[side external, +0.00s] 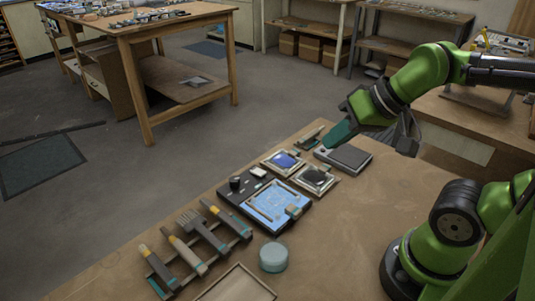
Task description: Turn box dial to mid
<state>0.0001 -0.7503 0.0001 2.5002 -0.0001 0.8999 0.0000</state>
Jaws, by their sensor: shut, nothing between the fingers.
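A dark flat box (252,212) with a lit blue panel (277,203) lies on the bench. A black round dial (236,184) stands up at its far left corner, with a small white block (258,172) beside it. The dial's pointer mark is too small to read, so I cannot tell its setting. My gripper (337,138) is shut and empty. It is in the air to the right of the box and beyond it, apart from the dial.
Two framed tiles, one blue (284,161) and one dark (316,178), lie between the box and a grey-topped block (344,157). Several brushes and tools (188,245) rest on a rack in front. A round teal jar (273,257) stands near an empty tray (238,284).

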